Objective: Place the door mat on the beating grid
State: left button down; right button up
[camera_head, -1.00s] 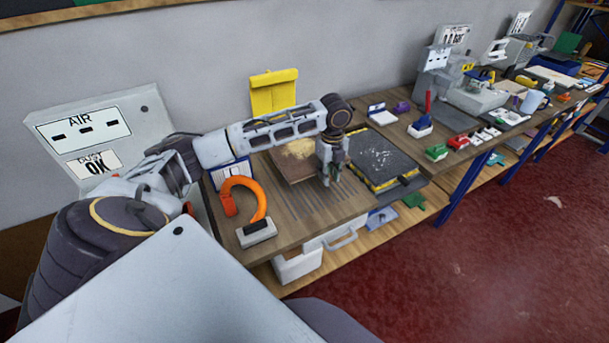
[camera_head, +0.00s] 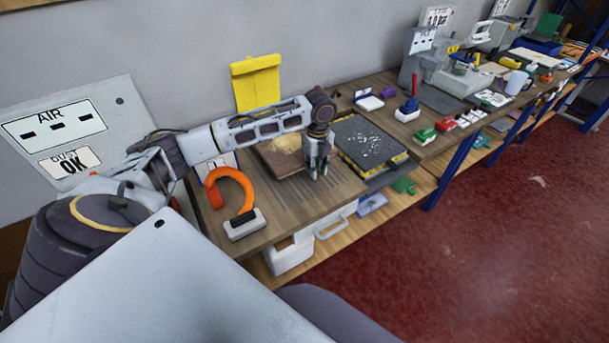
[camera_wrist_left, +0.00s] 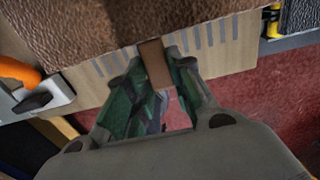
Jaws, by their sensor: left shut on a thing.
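The brown door mat (camera_head: 276,165), with a pale dusty patch, is at the back of the near bench in the head view. Its coarse brown surface fills the top of the left wrist view (camera_wrist_left: 100,25). My left gripper (camera_head: 318,172) is at its front right edge. In the left wrist view, its fingers (camera_wrist_left: 157,68) are shut on a brown tab of the mat. A row of dark parallel slots in the bench, apparently the beating grid (camera_head: 292,194), lies in front of the mat and partly under it. Whether the mat touches the bench is unclear. My right gripper is not in view.
A dark speckled slab (camera_head: 368,140) with yellow edging lies just right. An orange hook-shaped tool (camera_head: 240,180) on a pale block stands at the front left. A yellow panel (camera_head: 257,84) is at the wall. More tools crowd the bench to the right (camera_head: 425,135).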

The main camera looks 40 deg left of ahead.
pick_arm(q)
send_over(315, 191)
jog(key=shift+f, duration=2.05)
jog(key=shift+f+p, duration=0.35)
jog(key=shift+f, duration=2.15)
jog(key=shift+s, duration=0.1)
jog(key=c, duration=1.3)
grip_release()
jog(key=shift+o, duration=0.2)
jog(key=shift+r, duration=0.15)
jog(key=shift+r+b, duration=0.5)
jog(key=shift+r, duration=5.35)
